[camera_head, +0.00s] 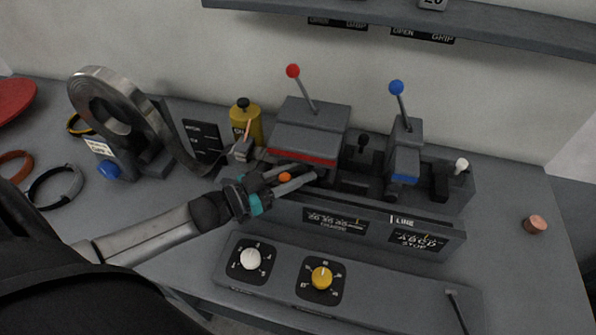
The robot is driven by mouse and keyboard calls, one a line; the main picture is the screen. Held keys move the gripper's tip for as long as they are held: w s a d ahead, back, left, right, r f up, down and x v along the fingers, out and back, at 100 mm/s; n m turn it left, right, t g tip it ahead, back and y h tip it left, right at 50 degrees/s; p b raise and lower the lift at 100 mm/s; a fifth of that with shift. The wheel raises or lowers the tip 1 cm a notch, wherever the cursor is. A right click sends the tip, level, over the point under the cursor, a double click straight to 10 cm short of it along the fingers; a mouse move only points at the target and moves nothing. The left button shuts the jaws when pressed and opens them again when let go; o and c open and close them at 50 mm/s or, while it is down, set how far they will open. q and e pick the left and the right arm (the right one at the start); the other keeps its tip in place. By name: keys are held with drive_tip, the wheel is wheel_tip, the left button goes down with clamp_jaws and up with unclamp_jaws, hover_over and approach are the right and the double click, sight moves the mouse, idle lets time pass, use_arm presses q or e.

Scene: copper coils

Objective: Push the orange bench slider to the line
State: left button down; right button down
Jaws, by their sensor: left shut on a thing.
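The orange slider knob (285,177) sits at the left part of the bench machine's front rail, between the fingers of my left gripper (300,175). The gripper is shut on it, and the fingers hide most of the slider's body. The white LINE label (404,221) with its vertical mark is farther right on the machine's front, well apart from the knob. My right gripper is not in view.
A red-handled press (305,135) stands just behind the gripper, with a blue-handled lever (404,160) to its right. A white-tipped lever (460,168) is at the right end. A metal strip coil (118,115) stands left. A copper piece (535,224) lies on the bench at far right.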

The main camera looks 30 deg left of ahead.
sight(402, 207)
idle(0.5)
use_arm(q)
drive_tip(key=shift+d, duration=0.55)
drive_tip(key=w+d, duration=0.1)
drive_tip(key=d, duration=0.2)
drive_tip(key=d+p, duration=0.1)
drive_tip(key=d, duration=0.3)
drive_tip(key=w+d, duration=0.1)
drive_tip(key=d, duration=0.2)
drive_tip(key=shift+w+d+r+p, duration=0.15)
drive_tip(key=shift+w+d+p, duration=0.05)
drive_tip(key=shift+w+p, duration=0.2)
drive_tip(key=d, duration=0.3)
drive_tip(key=w+d, duration=0.1)
drive_tip(key=d, duration=0.3)
drive_tip(key=w+d, duration=0.1)
drive_tip(key=d, duration=0.2)
drive_tip(key=shift+w+d, duration=0.2)
drive_tip(key=shift+d, duration=0.1)
drive_tip(key=c, duration=0.6)
unclamp_jaws()
drive_tip(key=shift+a, duration=0.1)
drive_tip(key=shift+s, duration=0.1)
